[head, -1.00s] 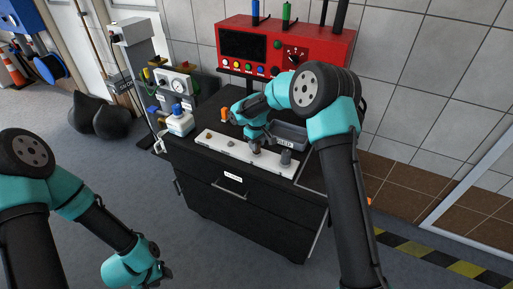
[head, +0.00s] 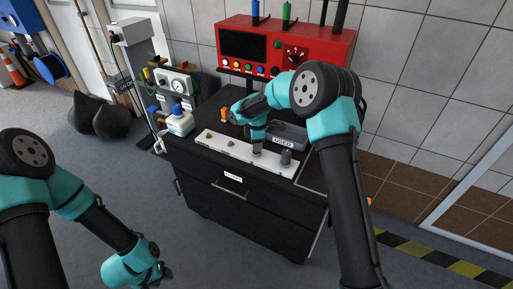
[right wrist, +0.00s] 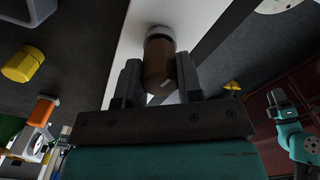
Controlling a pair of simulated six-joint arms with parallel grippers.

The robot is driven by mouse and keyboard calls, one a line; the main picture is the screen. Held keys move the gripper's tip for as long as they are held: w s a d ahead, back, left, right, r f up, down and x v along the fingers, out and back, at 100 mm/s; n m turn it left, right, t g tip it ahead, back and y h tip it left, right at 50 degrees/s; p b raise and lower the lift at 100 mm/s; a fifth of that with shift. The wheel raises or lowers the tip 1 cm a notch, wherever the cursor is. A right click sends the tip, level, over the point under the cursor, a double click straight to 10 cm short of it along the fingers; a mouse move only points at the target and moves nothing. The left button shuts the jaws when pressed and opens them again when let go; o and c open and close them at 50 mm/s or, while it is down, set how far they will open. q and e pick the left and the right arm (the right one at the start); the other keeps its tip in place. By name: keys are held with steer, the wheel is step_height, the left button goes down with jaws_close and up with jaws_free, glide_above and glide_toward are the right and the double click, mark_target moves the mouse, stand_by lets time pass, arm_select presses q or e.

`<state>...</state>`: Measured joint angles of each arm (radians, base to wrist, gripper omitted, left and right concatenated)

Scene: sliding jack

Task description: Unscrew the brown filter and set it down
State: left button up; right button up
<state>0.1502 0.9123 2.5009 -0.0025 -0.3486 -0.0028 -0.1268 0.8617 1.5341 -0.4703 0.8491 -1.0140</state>
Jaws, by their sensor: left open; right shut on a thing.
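The brown filter (right wrist: 158,62) stands between the two fingers of my right gripper (right wrist: 160,85), which is shut on it. The filter's far end has a pale ring and lies against the white strip (right wrist: 138,20); I cannot tell whether it is still threaded there. In the head view my right gripper (head: 257,148) is low over the white strip (head: 222,144) on the black cabinet, and it hides the filter. My left gripper (head: 160,273) hangs open and empty at the lower left, away from the cabinet.
A grey tray labelled USED (head: 290,135) lies behind the strip. A dark cylinder (head: 286,157) stands on the strip's right end. A red panel (head: 285,47) rises behind.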

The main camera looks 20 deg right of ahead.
steer(key=shift+n, duration=0.6)
steer(key=o, duration=1.2)
steer(key=shift+c, duration=0.2)
